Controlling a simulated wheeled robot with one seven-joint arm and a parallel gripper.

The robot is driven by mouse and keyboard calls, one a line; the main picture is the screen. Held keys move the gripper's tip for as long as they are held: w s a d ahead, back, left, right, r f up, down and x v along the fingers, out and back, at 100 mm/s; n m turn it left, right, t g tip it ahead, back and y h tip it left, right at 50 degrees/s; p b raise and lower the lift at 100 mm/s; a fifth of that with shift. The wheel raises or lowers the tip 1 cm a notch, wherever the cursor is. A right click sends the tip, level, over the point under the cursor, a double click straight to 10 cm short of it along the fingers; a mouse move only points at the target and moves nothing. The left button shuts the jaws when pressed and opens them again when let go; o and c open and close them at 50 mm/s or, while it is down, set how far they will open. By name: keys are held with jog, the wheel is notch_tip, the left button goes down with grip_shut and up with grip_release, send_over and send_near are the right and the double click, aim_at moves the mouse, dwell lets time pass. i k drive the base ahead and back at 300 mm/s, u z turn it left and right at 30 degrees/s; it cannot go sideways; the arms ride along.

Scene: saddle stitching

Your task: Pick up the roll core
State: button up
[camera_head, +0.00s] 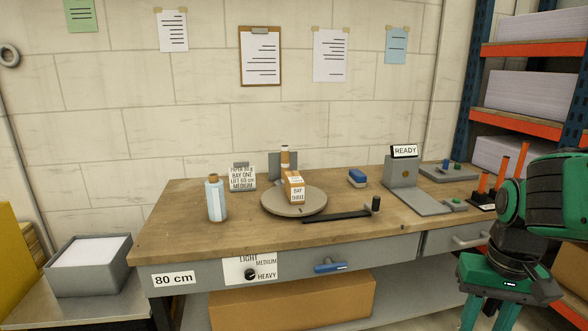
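An upright tan-and-white cylinder (285,155), which looks like the roll core, stands at the back of the round grey turntable (275,208) on the workbench. An orange box with a "BAY THREE" label (295,188) stands in front of it and hides its lower part. I cannot tell whether the cylinder rests on the turntable or behind it. My gripper (492,319) hangs at the bottom right, in front of the bench and far from the cylinder. Its green fingers are spread apart, with nothing seen between them; their tips are cut off by the frame edge.
A blue-white bottle (216,200) and a labelled block (242,178) stand left of the turntable. A black bar with an upright knob (340,214) lies to its right front. A blue block (357,178) and the READY stand (402,172) are further right. Shelving rises at the right.

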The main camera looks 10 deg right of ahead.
aim_at(285, 149)
jog(key=z, duration=0.1)
jog(key=i, duration=1)
jog(key=u, duration=0.1)
